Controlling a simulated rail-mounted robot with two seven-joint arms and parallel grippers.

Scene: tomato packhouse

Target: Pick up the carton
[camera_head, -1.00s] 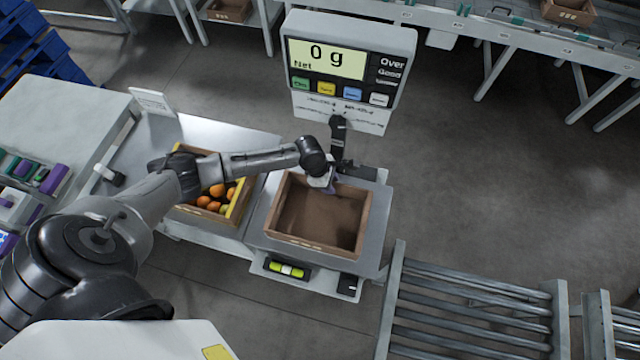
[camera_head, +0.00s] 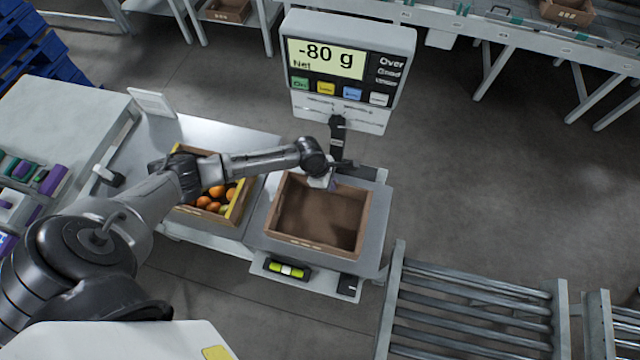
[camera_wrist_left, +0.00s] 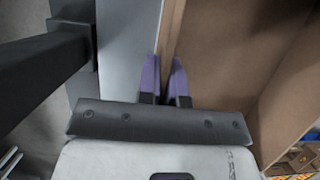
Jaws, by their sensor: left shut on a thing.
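The carton (camera_head: 367,226) is an open, empty brown box on the metal plate of the scale (camera_head: 382,190). My left gripper (camera_head: 332,184) is at the carton's far wall. In the left wrist view the purple fingertips (camera_wrist_left: 164,77) stand on either side of the carton's wall (camera_wrist_left: 172,35), shut on it. The carton looks level, and I cannot tell whether it is clear of the plate. The scale's display (camera_head: 327,58) reads -80 g. My right gripper is not in view.
A crate of orange tomatoes (camera_head: 240,205) stands left of the scale. The scale's post (camera_head: 337,135) rises just behind my gripper. A roller conveyor (camera_head: 470,310) lies at the front right. Open floor (camera_head: 490,170) shows to the right.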

